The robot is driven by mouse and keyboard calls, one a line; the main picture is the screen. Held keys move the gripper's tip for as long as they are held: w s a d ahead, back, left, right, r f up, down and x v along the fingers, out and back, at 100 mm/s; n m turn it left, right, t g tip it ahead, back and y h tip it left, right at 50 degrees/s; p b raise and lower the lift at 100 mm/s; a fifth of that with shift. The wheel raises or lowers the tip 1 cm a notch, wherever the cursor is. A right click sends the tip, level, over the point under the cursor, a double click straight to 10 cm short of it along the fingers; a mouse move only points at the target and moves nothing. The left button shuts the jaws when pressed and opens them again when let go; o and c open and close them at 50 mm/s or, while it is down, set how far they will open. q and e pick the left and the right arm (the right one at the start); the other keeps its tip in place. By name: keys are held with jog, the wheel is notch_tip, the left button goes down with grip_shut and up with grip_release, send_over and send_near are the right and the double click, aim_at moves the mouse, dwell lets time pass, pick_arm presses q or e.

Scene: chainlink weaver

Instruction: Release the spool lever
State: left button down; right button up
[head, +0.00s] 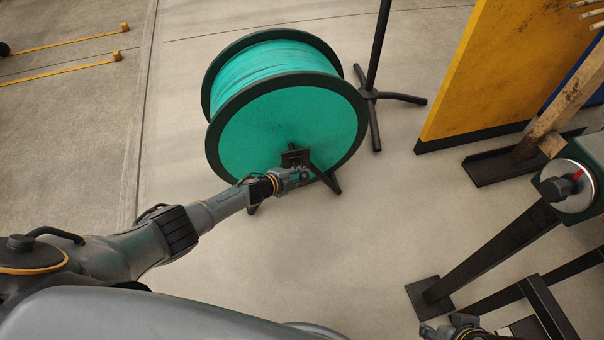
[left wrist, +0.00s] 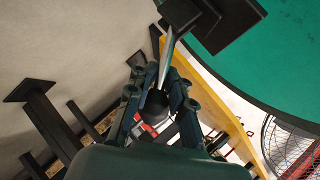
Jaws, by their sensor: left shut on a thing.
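The spool (head: 262,127) is a large reel with teal sides and dark rims, standing on a dark stand (head: 325,178). My left gripper (head: 300,174) is at the front of its hub, by a dark square plate (head: 293,156). In the left wrist view, the spool lever (left wrist: 168,58) is a thin metal rod with a dark ball knob (left wrist: 155,106). The fingers of my left gripper (left wrist: 158,92) are shut around the knob end. The lever itself is hidden by the gripper in the head view. My right gripper (head: 452,328) shows only partly at the bottom edge; its fingers are unclear.
A dark pole with splayed feet (head: 372,95) stands just right of the spool. A yellow panel (head: 477,75) stands beyond it. Dark metal legs (head: 490,255) and a green machine part (head: 572,190) fill the right side. The concrete floor left of the spool is mostly clear.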

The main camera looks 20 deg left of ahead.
pick_arm(q)
jog(key=shift+d+r, duration=0.1)
jog(key=shift+d, duration=0.4)
jog(key=c, duration=1.1)
grip_release()
jog(key=shift+a, duration=0.15)
jog(key=shift+a, duration=0.1)
jog(key=shift+a, duration=0.1)
jog(key=v, duration=1.1)
jog(key=shift+s+r, duration=0.25)
jog(key=shift+s, duration=0.1)
